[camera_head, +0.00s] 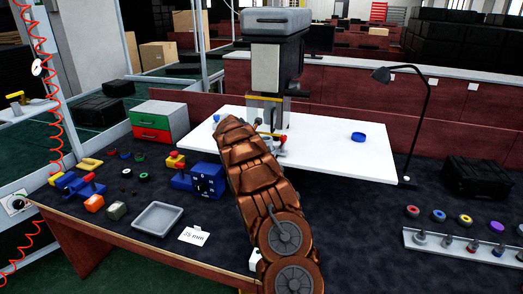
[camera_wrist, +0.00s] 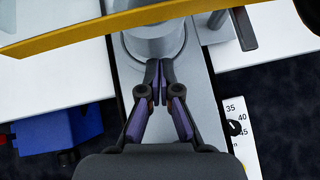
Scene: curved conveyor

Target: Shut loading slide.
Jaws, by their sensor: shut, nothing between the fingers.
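A bench machine (camera_head: 278,80) with a grey column and a grey top housing stands behind my bronze arm in the head view. My gripper (camera_wrist: 159,75) is shut and empty in the wrist view. Its fingertips are over a grey metal bar (camera_wrist: 188,100), close to a round grey post (camera_wrist: 155,42); contact cannot be told. Which part is the loading slide is not clear from the pictures. A yellow-edged bar (camera_wrist: 100,32) crosses the top of the wrist view, and a scale plate (camera_wrist: 240,130) lies to the right. In the head view my arm hides the gripper.
A blue control box (camera_head: 200,181), a grey tray (camera_head: 157,217) and a green-red drawer unit (camera_head: 160,120) stand left. A black lamp (camera_head: 424,115) and black case (camera_head: 478,178) stand right.

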